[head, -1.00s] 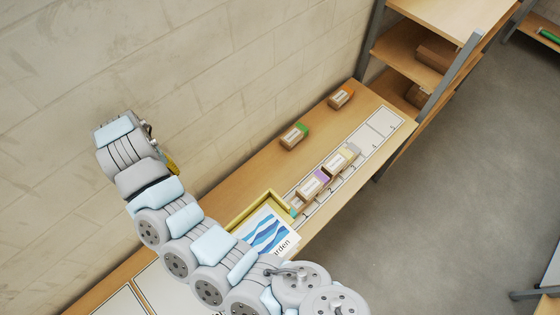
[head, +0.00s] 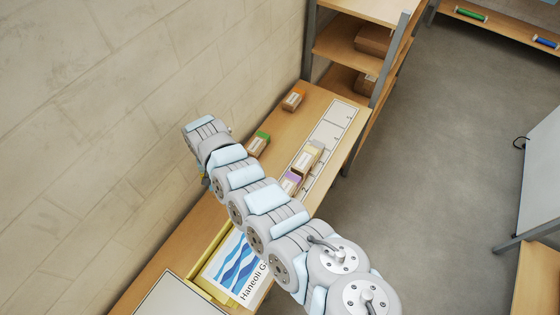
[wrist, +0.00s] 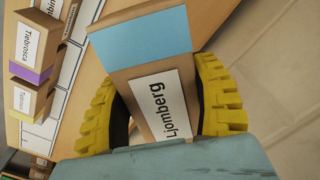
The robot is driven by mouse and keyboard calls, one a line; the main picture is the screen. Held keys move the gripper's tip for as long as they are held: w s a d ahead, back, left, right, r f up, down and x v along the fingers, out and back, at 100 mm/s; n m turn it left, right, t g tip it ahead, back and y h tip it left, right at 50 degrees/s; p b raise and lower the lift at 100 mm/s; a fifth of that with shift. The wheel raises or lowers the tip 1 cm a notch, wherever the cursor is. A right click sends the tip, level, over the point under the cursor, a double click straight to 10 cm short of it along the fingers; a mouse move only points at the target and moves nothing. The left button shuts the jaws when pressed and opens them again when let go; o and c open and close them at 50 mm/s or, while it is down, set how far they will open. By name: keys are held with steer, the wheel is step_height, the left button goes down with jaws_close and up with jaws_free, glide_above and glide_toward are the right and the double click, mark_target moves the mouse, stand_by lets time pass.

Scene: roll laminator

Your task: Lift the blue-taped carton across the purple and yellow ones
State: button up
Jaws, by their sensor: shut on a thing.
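The blue-taped carton (wrist: 150,75), brown with a white "Ljomberg" label, is between the yellow ribbed fingers of my gripper (wrist: 157,85), which is shut on it. The held carton is apart from both.
The white marked strip (head: 336,121) has bare cells at its far end. A green-taped carton (head: 259,144) and an orange-taped carton (head: 293,99) stand on the table's wall side. A yellow-edged tray (head: 212,283) with a printed sheet is nearer. Shelving (head: 345,48) stands beyond.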

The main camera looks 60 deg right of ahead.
steer(key=s+d+f+m, duration=0.3)
steer(key=s+d+m, duration=0.2)
steer(key=s+d, duration=0.6)
steer(key=m+b, duration=0.2)
steer(key=m, duration=0.3)
glide_above(297, 168)
steer(key=a, duration=0.2)
steer(key=f, duration=0.1)
steer(key=shift+s+d+f+b, duration=0.1)
steer(key=shift+s+f+b, duration=0.05)
steer(key=shift+f+b, duration=0.85)
steer(key=shift+s+f+b, duration=0.15)
steer(key=shift+f+b, duration=0.75)
steer(key=shift+f, duration=0.1)
steer(key=shift+f, duration=0.35)
steer(key=o, duration=1.3)
steer(key=shift+r, duration=0.15)
